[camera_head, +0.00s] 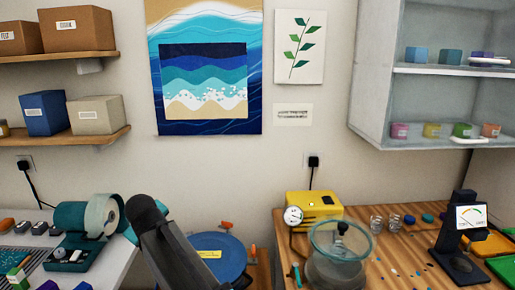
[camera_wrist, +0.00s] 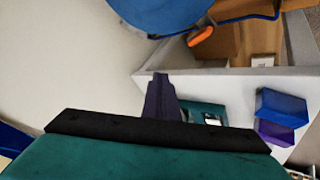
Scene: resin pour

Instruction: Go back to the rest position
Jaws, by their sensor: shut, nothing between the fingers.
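My gripper (camera_wrist: 161,98) shows in the wrist view as dark fingers closed together, with nothing between them. It points toward the white bench (camera_wrist: 232,80) and hangs free of any object I can make out. In the head view a dark part of my arm rises in front of the white bench and the round blue lid (camera_head: 218,252); the fingers cannot be made out there. The blue lid, with an orange clamp (camera_wrist: 200,37), also shows at the top of the wrist view.
A teal tape dispenser (camera_head: 88,222) stands on the white bench at left. On the wooden bench at right are a yellow pump (camera_head: 314,206), a clear chamber (camera_head: 341,245), and a black gauge stand (camera_head: 458,245).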

